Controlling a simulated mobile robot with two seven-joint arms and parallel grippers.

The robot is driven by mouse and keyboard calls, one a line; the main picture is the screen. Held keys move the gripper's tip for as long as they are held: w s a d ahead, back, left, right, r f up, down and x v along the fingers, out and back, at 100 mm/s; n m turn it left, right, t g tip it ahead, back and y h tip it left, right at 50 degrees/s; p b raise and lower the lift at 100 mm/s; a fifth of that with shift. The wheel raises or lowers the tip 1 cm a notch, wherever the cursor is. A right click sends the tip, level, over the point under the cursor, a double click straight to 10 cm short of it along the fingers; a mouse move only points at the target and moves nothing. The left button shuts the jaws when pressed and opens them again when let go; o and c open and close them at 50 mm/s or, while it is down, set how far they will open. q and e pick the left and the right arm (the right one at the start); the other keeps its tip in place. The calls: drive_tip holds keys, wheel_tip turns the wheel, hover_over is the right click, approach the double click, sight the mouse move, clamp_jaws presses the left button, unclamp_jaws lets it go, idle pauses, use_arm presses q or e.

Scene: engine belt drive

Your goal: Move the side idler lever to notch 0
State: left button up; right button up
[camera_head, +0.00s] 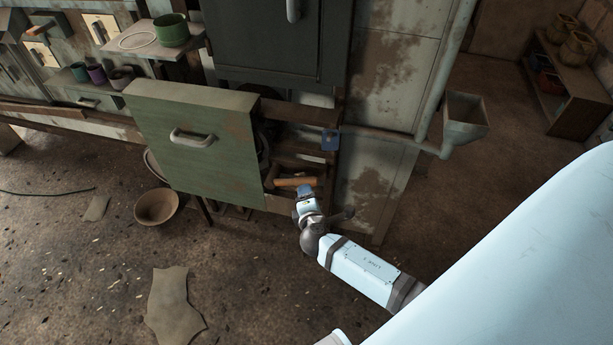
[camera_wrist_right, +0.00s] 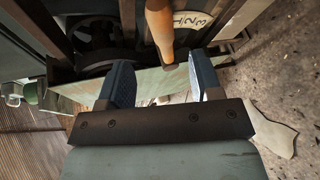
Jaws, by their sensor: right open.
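The side idler lever shows as an orange-brown wooden handle (camera_head: 295,182) in the opening at the right of the green panel. In the right wrist view the handle (camera_wrist_right: 160,32) points down from the top toward the gap between my fingers. My right gripper (camera_head: 305,190) is just below the handle in the head view. Its two blue fingers (camera_wrist_right: 158,86) are spread wide, with nothing gripped. A pale plate with numerals (camera_wrist_right: 192,20) sits beside the handle; 3, 2 and perhaps 1 show. Which notch the lever sits in cannot be told. My left gripper is out of view.
The green panel (camera_head: 190,150) with a grey pull handle stands left of the opening. A grey pipe (camera_head: 385,136) and a square funnel (camera_head: 466,122) are to the right. A bowl (camera_head: 157,206) is on the floor at left. The floor in front is largely clear.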

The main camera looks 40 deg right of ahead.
drive_tip(key=v, duration=0.6)
drive_tip(key=shift+s+a, duration=0.1)
drive_tip(key=shift+s, duration=0.05)
idle(0.3)
